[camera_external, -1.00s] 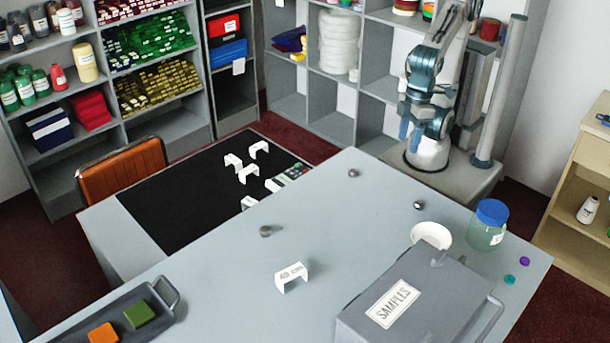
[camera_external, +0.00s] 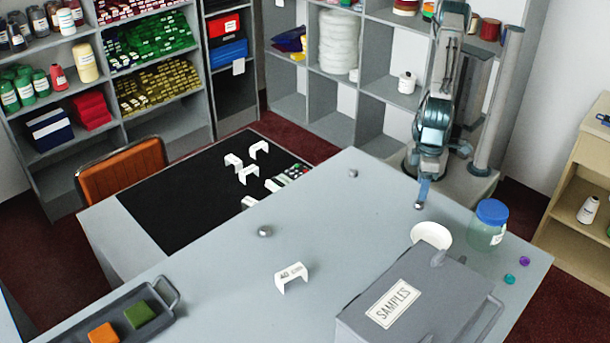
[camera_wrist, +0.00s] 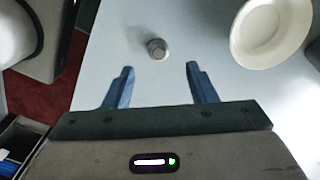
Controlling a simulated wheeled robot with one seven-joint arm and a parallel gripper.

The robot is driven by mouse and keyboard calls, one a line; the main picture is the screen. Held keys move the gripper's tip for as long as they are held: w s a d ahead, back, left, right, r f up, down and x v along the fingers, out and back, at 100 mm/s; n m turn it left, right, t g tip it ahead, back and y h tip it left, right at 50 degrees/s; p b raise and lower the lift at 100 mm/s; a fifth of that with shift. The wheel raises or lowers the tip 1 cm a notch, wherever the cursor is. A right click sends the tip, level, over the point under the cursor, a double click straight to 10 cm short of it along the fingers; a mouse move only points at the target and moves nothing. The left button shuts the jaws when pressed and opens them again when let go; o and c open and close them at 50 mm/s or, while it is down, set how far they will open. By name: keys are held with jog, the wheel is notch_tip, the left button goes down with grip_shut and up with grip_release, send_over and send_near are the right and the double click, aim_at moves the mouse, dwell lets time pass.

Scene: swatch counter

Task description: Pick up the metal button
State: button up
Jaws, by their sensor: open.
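Several small silvery metal pieces sit apart on the grey counter (camera_external: 340,235): one at the back (camera_external: 353,173), one left of the middle (camera_external: 265,231), and one by the white dish (camera_external: 418,206). I cannot tell from their shape which is the button. My gripper (camera_external: 423,192) is low over the counter's back edge, close to the piece by the dish. In the wrist view a round grey metal piece (camera_wrist: 157,48) lies just beyond my open blue fingertips (camera_wrist: 160,68), roughly centred between them. Nothing is between the fingers.
The white dish (camera_external: 431,233) is close to the right of that piece, with a blue-lidded jar (camera_external: 488,224) beyond. A grey SAMPLES box (camera_external: 410,305) stands in front. Purple (camera_external: 525,261) and teal (camera_external: 510,279) buttons lie at right. The counter left of the piece is clear.

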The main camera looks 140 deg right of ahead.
aim_at(419, 202)
notch_tip(419, 202, down, 6)
jog(key=shift+s+r, duration=0.1)
jog(key=shift+r, duration=0.05)
jog(key=shift+c, duration=0.2)
jog(key=c, duration=1)
